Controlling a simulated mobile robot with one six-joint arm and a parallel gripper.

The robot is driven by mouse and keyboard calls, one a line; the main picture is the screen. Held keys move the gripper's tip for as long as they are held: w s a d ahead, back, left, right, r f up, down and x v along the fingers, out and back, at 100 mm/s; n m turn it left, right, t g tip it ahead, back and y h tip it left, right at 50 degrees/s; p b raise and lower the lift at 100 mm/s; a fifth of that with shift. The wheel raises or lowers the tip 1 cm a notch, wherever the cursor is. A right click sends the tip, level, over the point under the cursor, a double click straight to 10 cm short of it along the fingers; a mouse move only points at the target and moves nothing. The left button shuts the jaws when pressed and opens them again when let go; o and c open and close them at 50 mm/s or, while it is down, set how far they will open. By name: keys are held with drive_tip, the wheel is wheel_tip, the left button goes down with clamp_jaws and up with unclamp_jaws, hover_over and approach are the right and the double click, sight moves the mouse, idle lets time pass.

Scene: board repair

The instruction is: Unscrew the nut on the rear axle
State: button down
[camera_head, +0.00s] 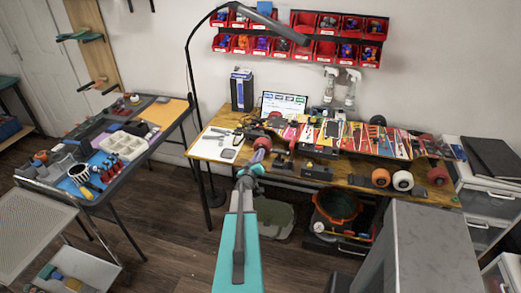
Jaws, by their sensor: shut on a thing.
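The longboard (346,137) lies on the wooden workbench with its wheels showing. A dark red wheel (262,143) is at its left end, and pale-faced wheels (402,180) are at the front right. My gripper (258,157) is at the front left of the bench, just below the left-end wheel in the picture. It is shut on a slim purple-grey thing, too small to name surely. I cannot tell whether this touches the wheel or axle. The axle nut is too small to make out.
Small black parts (316,171) lie on the bench to the right of my gripper. A white sheet with tools (215,146) lies at left. A lamp arm (188,90) rises behind. An orange-rimmed bucket (338,207) stands below.

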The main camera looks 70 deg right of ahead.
drive_tip(key=shift+n+p, duration=0.6)
drive_tip(key=shift+n, duration=0.3)
drive_tip(key=c, duration=1.5)
unclamp_jaws()
drive_tip(key=shift+c, duration=1.2)
drive_tip(key=shift+f+m+b, duration=0.1)
drive_tip(key=shift+m+b, duration=0.2)
drive_tip(key=shift+b, duration=0.35)
drive_tip(key=m+b, duration=0.3)
drive_tip(key=b, duration=0.1)
drive_tip(key=shift+m+b, duration=0.5)
drive_tip(key=shift+b, duration=0.2)
